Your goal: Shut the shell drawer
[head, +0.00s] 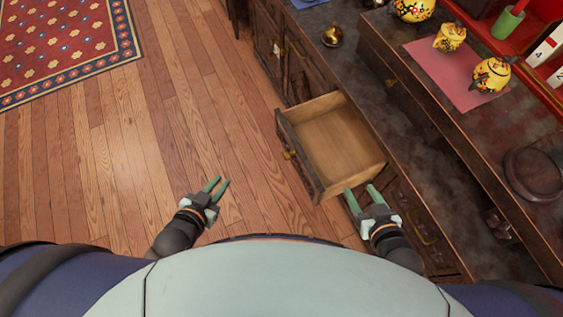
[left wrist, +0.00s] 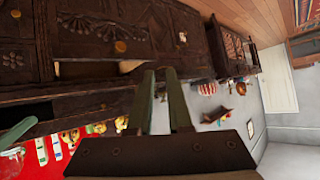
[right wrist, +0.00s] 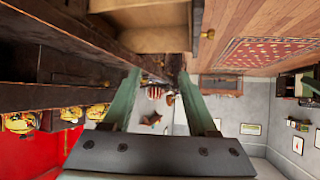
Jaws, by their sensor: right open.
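One drawer (head: 335,150) of the dark cabinet is pulled well out in the head view. Its pale wooden inside looks empty, and its dark front carries a brass knob (head: 290,155). It also shows at the top of the right wrist view (right wrist: 150,40). My right gripper (head: 360,188) is open and empty just beyond the drawer's lower right corner, close to the cabinet. I cannot tell whether it touches the drawer.
A raised shelf carries yellow teapots (head: 491,74) on a pink cloth (head: 440,85), and a dark round stand (head: 533,172). The wooden floor (head: 150,130) left of the drawer is clear up to a red rug (head: 65,45).

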